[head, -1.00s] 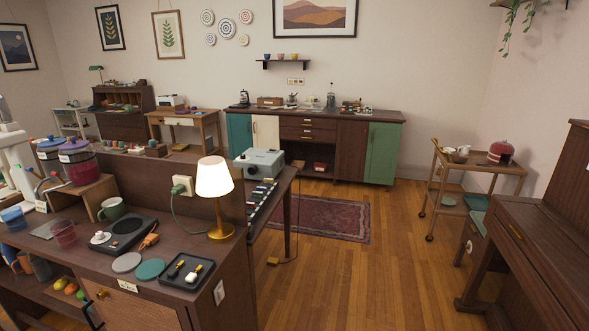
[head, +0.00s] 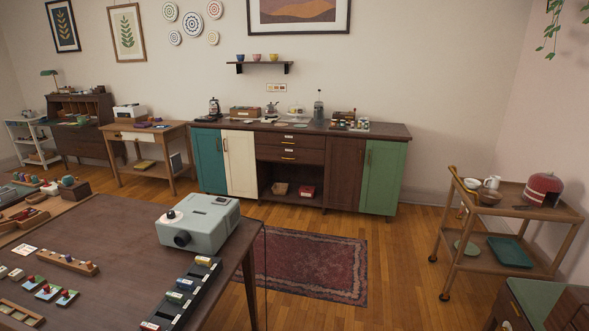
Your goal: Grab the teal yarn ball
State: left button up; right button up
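A small teal rounded thing (head: 68,181) shows at the far left of the head view, beside a dark brown block on the dark table. It may be the teal yarn ball, but it is too small to tell. No other thing in the view clearly reads as a teal yarn ball. Neither of my grippers is in view.
The dark table (head: 120,225) fills the lower left, with a grey projector (head: 198,222) on it. A long sideboard (head: 340,170) stands at the back wall and a wooden cart (head: 520,205) at the right. Bare floor and a red rug (head: 310,265) lie between.

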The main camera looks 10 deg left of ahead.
aim_at(67, 180)
jog(key=i, duration=6.15)
jog(key=u, duration=4)
jog(key=i, duration=1.7)
